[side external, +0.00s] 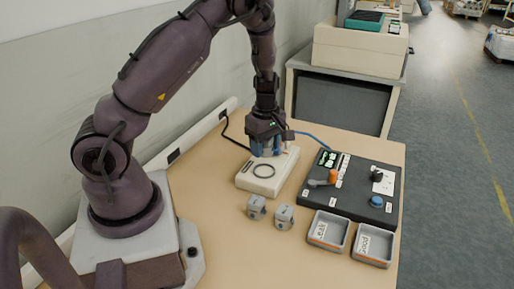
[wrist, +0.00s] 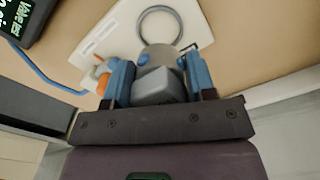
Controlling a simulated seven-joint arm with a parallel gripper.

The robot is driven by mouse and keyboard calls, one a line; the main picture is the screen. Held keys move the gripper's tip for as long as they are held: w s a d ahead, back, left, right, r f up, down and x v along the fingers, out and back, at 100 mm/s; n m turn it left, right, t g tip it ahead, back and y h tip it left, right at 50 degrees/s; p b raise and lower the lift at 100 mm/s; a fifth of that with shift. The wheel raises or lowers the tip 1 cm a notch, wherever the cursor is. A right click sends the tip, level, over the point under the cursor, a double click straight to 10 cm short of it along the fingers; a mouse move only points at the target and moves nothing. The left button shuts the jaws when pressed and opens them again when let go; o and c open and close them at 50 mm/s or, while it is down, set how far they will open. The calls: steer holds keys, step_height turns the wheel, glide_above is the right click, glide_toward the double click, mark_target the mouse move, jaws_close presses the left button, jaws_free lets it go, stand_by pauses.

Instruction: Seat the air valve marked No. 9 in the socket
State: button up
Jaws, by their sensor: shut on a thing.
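My gripper (side external: 267,148) is low over the back of the white box (side external: 262,182). In the wrist view its blue fingers (wrist: 160,80) are shut on a grey air valve (wrist: 158,90), which sits between them. No number is readable on it. The valve is over or at the box; its lower end is hidden, so I cannot tell whether it sits in a socket. A dark ring (side external: 264,171) lies on the box top in front of the gripper; it also shows in the wrist view (wrist: 160,10). Two similar grey valves (side external: 256,207) (side external: 284,217) stand on the table.
A dark panel (side external: 350,200) with an orange handle (side external: 332,177), a blue button (side external: 376,201) and a small display is at the right. Two grey trays, labelled Leak (side external: 328,230) and Good (side external: 372,244), stand in front. A blue cable runs behind the box. The front-left table is clear.

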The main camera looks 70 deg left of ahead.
mark_target(264, 172)
steer(key=shift+f, duration=2.1)
steer(key=shift+f, duration=0.15)
steer(key=shift+f, duration=0.3)
steer(key=shift+f, duration=0.45)
steer(key=o, duration=1.4)
steer(key=shift+o, duration=0.2)
steer(key=shift+r, duration=4.05)
